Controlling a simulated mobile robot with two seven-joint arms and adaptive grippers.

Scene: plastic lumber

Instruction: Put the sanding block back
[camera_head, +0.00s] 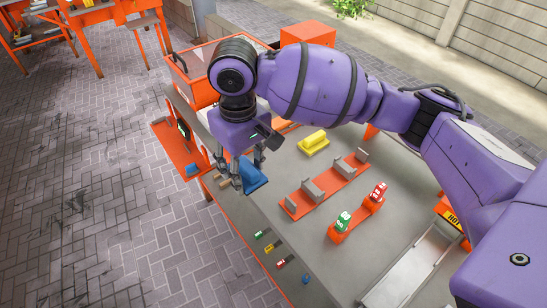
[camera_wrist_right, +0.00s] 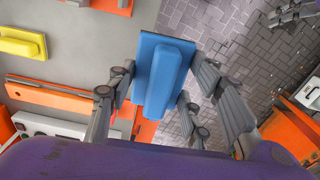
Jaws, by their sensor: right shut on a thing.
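My right gripper (camera_head: 241,186) is shut on a blue sanding block (camera_head: 253,174), near the workbench's left edge. In the right wrist view, the fingers of my right gripper (camera_wrist_right: 155,105) stand on both sides of the blue block (camera_wrist_right: 163,75), whose raised grip faces the camera. A yellow block (camera_head: 314,141) sits on the bench to the right of the gripper; it also shows in the right wrist view (camera_wrist_right: 20,45). Grey jointed parts at that view's top right look like my left gripper (camera_wrist_right: 292,12); its opening is unclear.
An orange rack with grey uprights (camera_head: 325,186) and an orange holder with green and red items (camera_head: 357,212) stand on the grey bench (camera_head: 300,240). Small coloured items lie along its left edge. An orange side shelf (camera_head: 172,148) and an orange bin (camera_head: 190,68) are close to the gripper.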

